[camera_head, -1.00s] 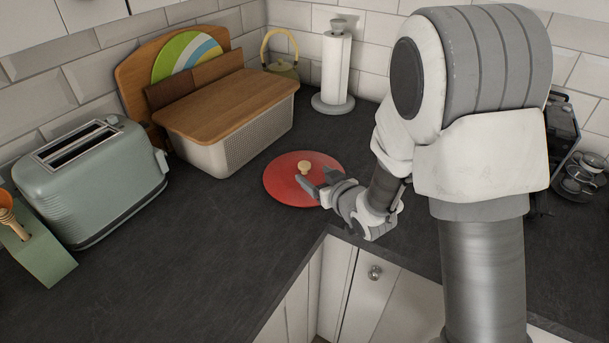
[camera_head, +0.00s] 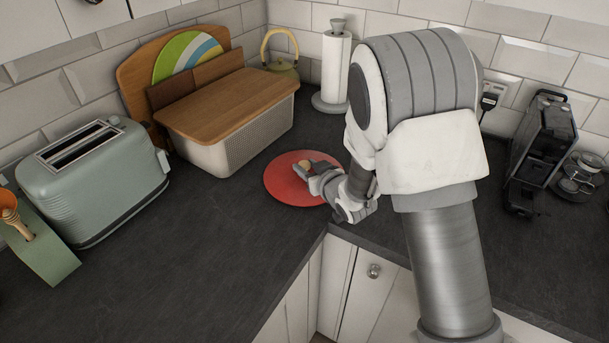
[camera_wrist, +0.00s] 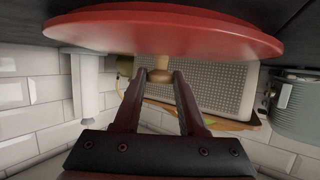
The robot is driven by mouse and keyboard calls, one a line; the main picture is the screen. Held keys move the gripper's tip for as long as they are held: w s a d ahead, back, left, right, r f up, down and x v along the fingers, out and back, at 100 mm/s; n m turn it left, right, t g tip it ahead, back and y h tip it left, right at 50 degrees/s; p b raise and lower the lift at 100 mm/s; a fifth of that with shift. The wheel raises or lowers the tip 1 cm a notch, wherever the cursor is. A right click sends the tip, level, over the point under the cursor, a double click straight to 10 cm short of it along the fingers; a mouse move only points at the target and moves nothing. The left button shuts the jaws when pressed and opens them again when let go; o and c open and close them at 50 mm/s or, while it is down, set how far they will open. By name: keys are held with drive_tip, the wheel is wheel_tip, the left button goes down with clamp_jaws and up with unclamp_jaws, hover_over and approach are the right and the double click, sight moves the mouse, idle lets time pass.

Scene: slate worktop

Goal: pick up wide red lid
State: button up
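The wide red lid (camera_head: 285,190) lies flat on the dark worktop, with a small tan knob (camera_head: 304,164) at its centre. My gripper (camera_head: 306,168) is low over the right part of the lid, its fingers reaching the knob. In the wrist view, which is upside down, the red lid (camera_wrist: 200,32) spans the top. Its knob (camera_wrist: 160,74) sits between the tips of my gripper (camera_wrist: 161,76). The fingers are apart, with a narrow gap beside the knob; firm contact is not visible.
A white bin with a wooden top (camera_head: 225,105) stands behind the lid. A paper towel holder (camera_head: 335,70) is behind my arm. A green toaster (camera_head: 95,180) is at left, and a black coffee machine (camera_head: 540,150) at right. The worktop's front edge is close to the lid.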

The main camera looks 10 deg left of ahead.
sight(307, 166)
clamp_jaws()
drive_tip(key=shift+r, duration=0.2)
drive_tip(key=shift+r, duration=0.55)
wheel_tip(307, 166, up, 3)
drive_tip(key=shift+f, duration=0.15)
drive_tip(key=s+d+r+p, duration=0.1)
drive_tip(key=s+d+r, duration=0.3)
drive_tip(key=d+r, duration=0.3)
drive_tip(key=shift+d, duration=2)
